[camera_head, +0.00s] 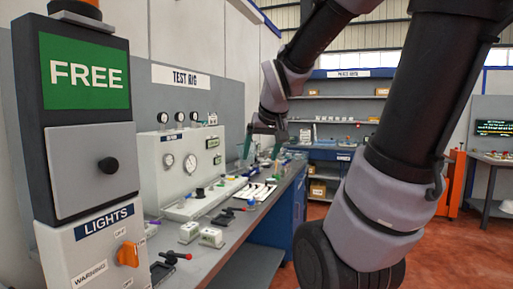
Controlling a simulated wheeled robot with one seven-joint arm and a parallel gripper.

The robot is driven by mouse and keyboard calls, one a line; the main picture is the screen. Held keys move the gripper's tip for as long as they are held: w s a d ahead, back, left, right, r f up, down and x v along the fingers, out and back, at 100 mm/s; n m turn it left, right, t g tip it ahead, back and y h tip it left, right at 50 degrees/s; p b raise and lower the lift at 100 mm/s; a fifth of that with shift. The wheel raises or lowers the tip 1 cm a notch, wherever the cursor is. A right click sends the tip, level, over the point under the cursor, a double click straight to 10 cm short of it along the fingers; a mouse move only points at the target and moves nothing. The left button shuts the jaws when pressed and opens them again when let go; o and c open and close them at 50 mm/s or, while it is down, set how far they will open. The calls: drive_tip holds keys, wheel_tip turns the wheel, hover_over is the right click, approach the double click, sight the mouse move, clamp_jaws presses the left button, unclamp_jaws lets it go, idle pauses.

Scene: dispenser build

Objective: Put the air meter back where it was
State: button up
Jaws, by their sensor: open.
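My gripper (263,145) is far along the workbench, pointing down above its back part. It is open, with its two greenish fingers apart, and I see nothing held between them. I cannot tell for sure which item is the air meter. Two small pale boxes with greenish faces, one box (190,232) and another box (211,237), stand side by side near the bench's front. They are well nearer to the camera than my gripper. The small items below my gripper are too small to make out.
The workbench (230,251) carries a white gauge panel (188,160) under a TEST RIG sign (180,77). A red-handled black valve (171,257) lies near the front. A post with a FREE sign (86,75) stands close at left. Shelves (345,104) stand behind; red floor is open at right.

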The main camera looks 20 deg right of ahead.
drive_tip(key=s+a+r+m+y, duration=0.1)
drive_tip(key=s+a+r+y, duration=0.1)
drive_tip(key=s+a, duration=0.3)
drive_tip(key=s+r, duration=0.1)
drive_tip(key=s, duration=0.3)
drive_tip(key=shift+s+a+m+y, duration=0.2)
drive_tip(key=shift+m+y, duration=0.1)
drive_tip(key=shift+y, duration=0.1)
drive_tip(key=shift+w, duration=0.1)
idle(0.4)
